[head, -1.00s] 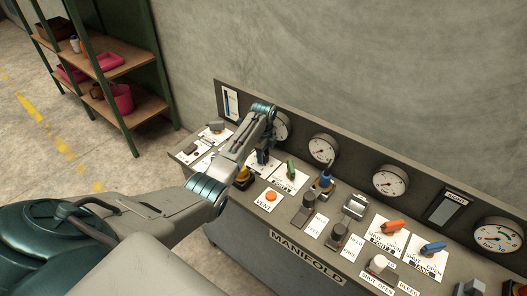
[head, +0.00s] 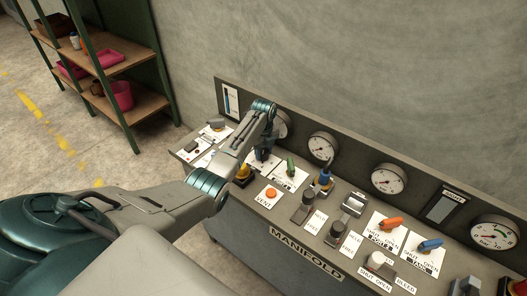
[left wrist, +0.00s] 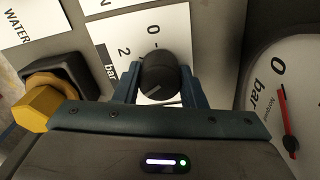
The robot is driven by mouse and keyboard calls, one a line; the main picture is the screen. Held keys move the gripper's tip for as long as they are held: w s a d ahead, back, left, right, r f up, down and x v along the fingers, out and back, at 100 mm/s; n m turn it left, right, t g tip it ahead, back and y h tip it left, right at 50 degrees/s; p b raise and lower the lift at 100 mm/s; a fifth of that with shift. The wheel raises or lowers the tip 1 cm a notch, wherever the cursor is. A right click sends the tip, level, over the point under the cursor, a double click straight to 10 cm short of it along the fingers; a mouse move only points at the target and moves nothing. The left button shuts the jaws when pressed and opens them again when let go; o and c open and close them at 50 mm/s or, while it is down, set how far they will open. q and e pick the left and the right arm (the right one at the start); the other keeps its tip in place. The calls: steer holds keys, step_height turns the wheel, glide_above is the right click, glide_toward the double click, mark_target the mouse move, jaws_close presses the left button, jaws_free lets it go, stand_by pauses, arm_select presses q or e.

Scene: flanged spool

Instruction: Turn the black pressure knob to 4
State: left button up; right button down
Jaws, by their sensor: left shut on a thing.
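The black pressure knob (left wrist: 159,72) shows in the left wrist view, on a white plate (left wrist: 126,48) printed with 0, 2 and "bar". My left gripper (left wrist: 160,78) is shut on the knob, one finger on each side of it. A short pale line shows on the knob's face, but the number it points to cannot be read. In the head view my left gripper (head: 262,154) reaches down to the panel's left part and hides the knob. My right gripper is not in view.
A yellow knob (left wrist: 38,103) on a dark base sits left of the gripper in the wrist view; a round gauge (left wrist: 284,100) is at right. In the head view, the manifold panel (head: 268,220) carries an orange button (head: 271,192), a green handle (head: 290,167) and several gauges.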

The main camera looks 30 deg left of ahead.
mark_target(263, 150)
arm_select(q)
steer(key=shift+w+r, duration=0.1)
steer(key=shift+r, duration=0.05)
steer(key=o, duration=1)
step_height(263, 150, up, 9)
steer(key=b, duration=0.3)
steer(key=shift+r, duration=0.85)
